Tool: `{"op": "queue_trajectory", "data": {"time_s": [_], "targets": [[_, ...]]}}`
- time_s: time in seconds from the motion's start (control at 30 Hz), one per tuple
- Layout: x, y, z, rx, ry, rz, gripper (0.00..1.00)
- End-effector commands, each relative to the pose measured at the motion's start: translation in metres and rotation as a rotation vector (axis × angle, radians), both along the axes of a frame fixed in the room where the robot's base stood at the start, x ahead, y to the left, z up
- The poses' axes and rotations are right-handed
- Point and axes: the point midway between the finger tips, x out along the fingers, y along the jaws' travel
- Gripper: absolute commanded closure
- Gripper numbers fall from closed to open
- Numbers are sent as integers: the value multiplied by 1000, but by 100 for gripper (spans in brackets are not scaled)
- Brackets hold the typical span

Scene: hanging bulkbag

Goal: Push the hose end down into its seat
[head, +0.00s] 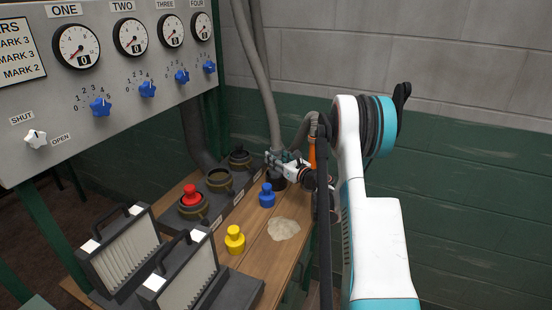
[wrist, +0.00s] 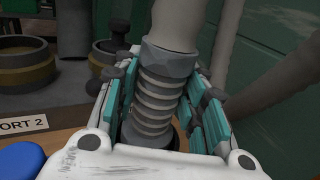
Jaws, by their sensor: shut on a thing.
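The grey hose (head: 268,105) hangs from above and runs down to the bench. Its ribbed grey hose end (wrist: 158,97) shows in the wrist view under a wider collar. My gripper (head: 280,163) is shut on the hose end, with teal finger pads on both sides of the ribs in the wrist view (wrist: 162,108). The hose end looks slightly tilted there. A dark round seat (head: 277,183) shows below my gripper in the head view. My gripper's body hides most of the contact, so I cannot tell how deep the hose end sits.
A blue plug (head: 267,197), a yellow plug (head: 235,241) and a pale powder heap (head: 284,229) are on the wooden bench. A red plug (head: 190,196), an open port (head: 219,180) and a black-topped port (head: 240,157) stand to the left. A gauge panel (head: 150,75) overhangs the bench.

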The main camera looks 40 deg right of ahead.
Motion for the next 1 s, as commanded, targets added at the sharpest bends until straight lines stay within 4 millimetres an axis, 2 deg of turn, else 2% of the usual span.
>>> {"op": "queue_trajectory", "data": {"time_s": [0.3,0.33,0.4,0.77,0.87,1.0], "targets": [[0,0,-6,0,0,0,89],[0,0,-6,0,0,0,56],[0,0,-5,0,0,0,40],[-1,0,-6,0,0,0,38],[-7,-1,-5,0,0,-1,38],[-28,-3,-6,0,0,-3,38]]}}
